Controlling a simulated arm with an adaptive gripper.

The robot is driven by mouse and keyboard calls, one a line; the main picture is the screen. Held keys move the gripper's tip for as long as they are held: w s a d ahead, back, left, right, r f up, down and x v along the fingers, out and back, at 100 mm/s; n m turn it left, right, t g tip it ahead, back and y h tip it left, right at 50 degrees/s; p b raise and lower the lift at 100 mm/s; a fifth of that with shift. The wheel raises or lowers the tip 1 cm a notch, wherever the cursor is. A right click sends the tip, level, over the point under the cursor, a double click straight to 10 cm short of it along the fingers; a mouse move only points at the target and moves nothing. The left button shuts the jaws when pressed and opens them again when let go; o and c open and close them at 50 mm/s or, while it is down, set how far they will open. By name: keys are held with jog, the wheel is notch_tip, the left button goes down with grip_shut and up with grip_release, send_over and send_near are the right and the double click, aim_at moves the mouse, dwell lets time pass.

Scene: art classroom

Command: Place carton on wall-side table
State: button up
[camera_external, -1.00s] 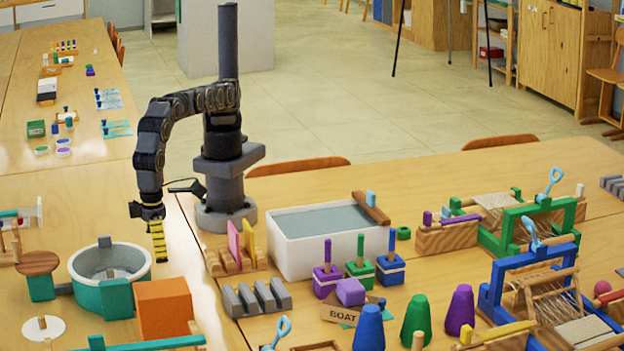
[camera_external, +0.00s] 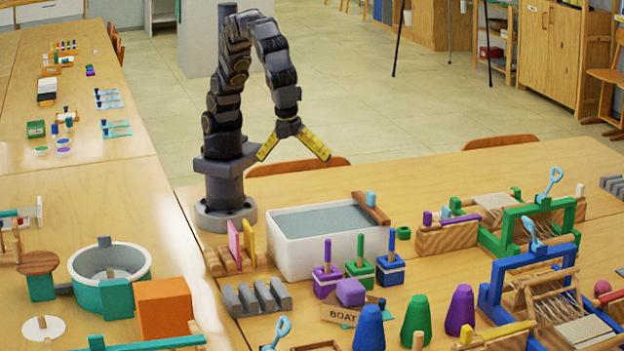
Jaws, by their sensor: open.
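My gripper (camera_external: 292,152) is open, with its yellow fingers spread wide and nothing between them. It hangs in the air above the far edge of the right table (camera_external: 400,180), behind the white basin (camera_external: 325,245). I cannot tell for sure which thing is the carton. A plain orange box (camera_external: 164,308) stands on the left table (camera_external: 110,215) at the front, beside a grey and teal tub (camera_external: 110,275). A small green box (camera_external: 36,129) lies farther back on that side. My gripper is well apart from both. Which table is wall-side is not clear.
Pink and yellow boards (camera_external: 240,245) stand in a wooden rack close to my base. Purple, green and blue blocks with pegs (camera_external: 358,270) sit before the basin. Green (camera_external: 520,225) and blue (camera_external: 520,280) looms fill the right. The right table's far strip is mostly clear.

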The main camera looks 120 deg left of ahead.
jog(key=s+a+r+n, duration=0.1)
jog(key=s+a+n, duration=0.15)
jog(key=a, duration=0.45)
jog(key=s+a+r+n+g, duration=0.1)
jog(key=a+r+n, duration=0.15)
jog(key=a, duration=0.45)
jog(key=s+a+n, duration=0.2)
jog(key=a+n, duration=0.2)
jog(key=a, duration=0.3)
jog(key=s+a+f+n+h, duration=0.1)
jog(key=s+a+f+n, duration=0.1)
jog(key=s, duration=0.7)
jog(key=s+a+f+n+g, duration=0.1)
jog(key=s+a+f+n, duration=0.1)
jog(key=s+a+n, duration=0.3)
jog(key=s+a, duration=0.2)
jog(key=s, duration=0.2)
jog(key=shift+s+g+h, duration=0.3)
jog(key=shift+h, duration=0.1)
jog(key=shift+a, duration=0.1)
